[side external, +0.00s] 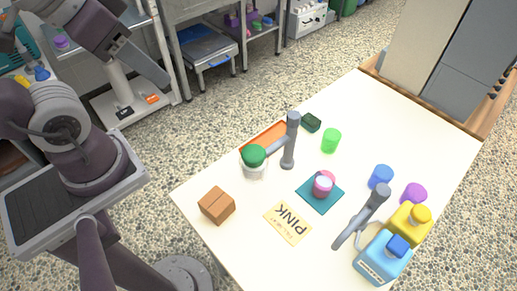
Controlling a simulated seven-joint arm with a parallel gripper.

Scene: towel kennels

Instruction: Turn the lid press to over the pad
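A grey post (289,155) stands near the table's middle. Its side arm points left to a green lid-like cap (254,154) over a clear jar; this looks like the lid press. A teal square pad (312,201) lies to the right of and nearer than the post, with a pink cup-like item (324,183) on it. The press arm points away from the pad. A second grey post with an arm (362,214) stands at the right. My gripper (160,78) is at the upper left, off the table and far from the press; its finger opening is not clear.
An orange tray (266,137), dark green block (311,122) and green cup (331,140) are behind. Blue (381,177) and purple (413,193) cups and yellow (408,224) and blue (382,258) bottles stand right.

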